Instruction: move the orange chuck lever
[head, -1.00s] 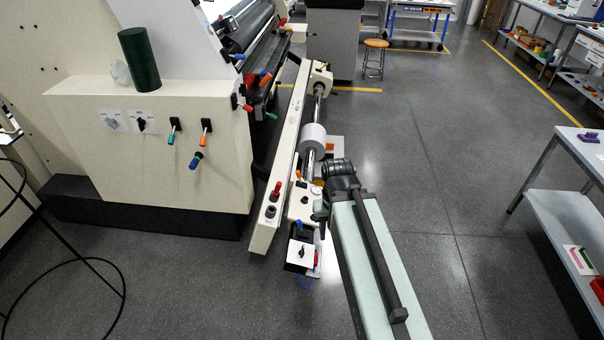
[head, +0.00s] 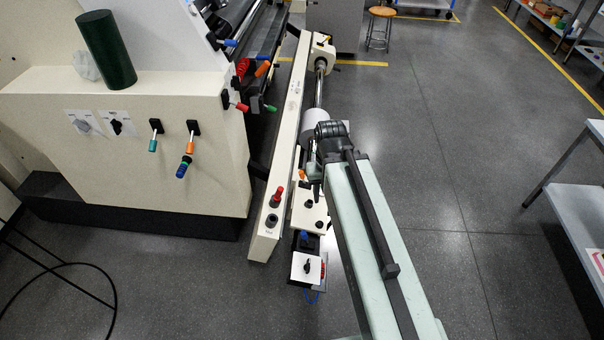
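A small orange piece (head: 302,174), which may be the chuck lever, shows at the near end of the roll shaft (head: 319,92), just left of my arm's end. Other orange-handled levers are on the machine: one on the front panel (head: 189,146) and one by the rollers (head: 262,69). My gripper (head: 315,188) hangs below the dark wrist, just right of the orange piece and above the cream unit. It is small and dark, so its fingers cannot be made out. I see nothing clearly held. My wrist hides part of the white roll (head: 315,122) and the near shaft end.
A long cream beam (head: 285,150) with a red knob (head: 277,195) runs left of the shaft. A small box with a black knob (head: 307,267) stands at its near end. A stool (head: 381,14) is at the back and a table (head: 575,205) at right. The floor between is clear.

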